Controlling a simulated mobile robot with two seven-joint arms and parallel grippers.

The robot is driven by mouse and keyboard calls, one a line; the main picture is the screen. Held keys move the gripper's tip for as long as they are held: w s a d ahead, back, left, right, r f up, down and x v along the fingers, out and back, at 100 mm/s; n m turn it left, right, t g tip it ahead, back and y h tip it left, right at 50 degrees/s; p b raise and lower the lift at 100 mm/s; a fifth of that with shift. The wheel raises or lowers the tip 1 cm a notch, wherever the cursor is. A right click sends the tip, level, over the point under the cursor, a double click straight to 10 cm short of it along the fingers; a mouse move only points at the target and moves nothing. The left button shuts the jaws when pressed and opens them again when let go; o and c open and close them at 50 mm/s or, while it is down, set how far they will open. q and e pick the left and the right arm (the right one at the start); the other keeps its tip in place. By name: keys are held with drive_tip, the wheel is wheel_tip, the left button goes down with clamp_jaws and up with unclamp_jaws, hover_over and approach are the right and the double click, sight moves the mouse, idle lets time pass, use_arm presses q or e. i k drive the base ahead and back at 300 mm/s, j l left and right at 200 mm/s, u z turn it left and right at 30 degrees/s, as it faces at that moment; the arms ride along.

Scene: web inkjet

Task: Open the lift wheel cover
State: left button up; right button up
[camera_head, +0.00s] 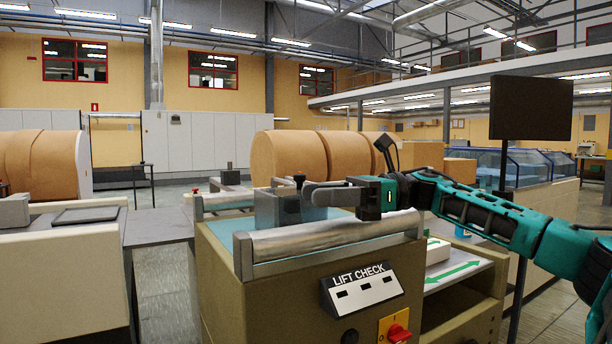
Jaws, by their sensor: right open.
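The LIFT CHECK machine (281,298) stands in the centre foreground, with a pale roller (330,236) along the front of its top. A grey box-shaped part (266,208) sits on the top behind the roller. It may be the lift wheel cover, but I cannot tell for sure, nor whether it is open. My right gripper (312,192) comes in from the right and points left. Its open fingers are at the upper right side of the grey part and hide some of it. I cannot tell whether they touch it. My left gripper is not in view.
A sloped LIFT CHECK panel (362,290) and a red switch (399,334) are on the machine's front. A shelf with green arrows (455,271) is at its right. A grey table (157,226) is at the left. Large brown rolls (290,156) stand behind.

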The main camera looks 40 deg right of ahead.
sight(292, 190)
drive_tip(key=i+l, duration=0.15)
drive_tip(key=l, duration=0.25)
drive_tip(key=i+l, duration=0.15)
drive_tip(key=l, duration=0.2)
drive_tip(key=i+l, duration=0.15)
drive_tip(key=l, duration=0.25)
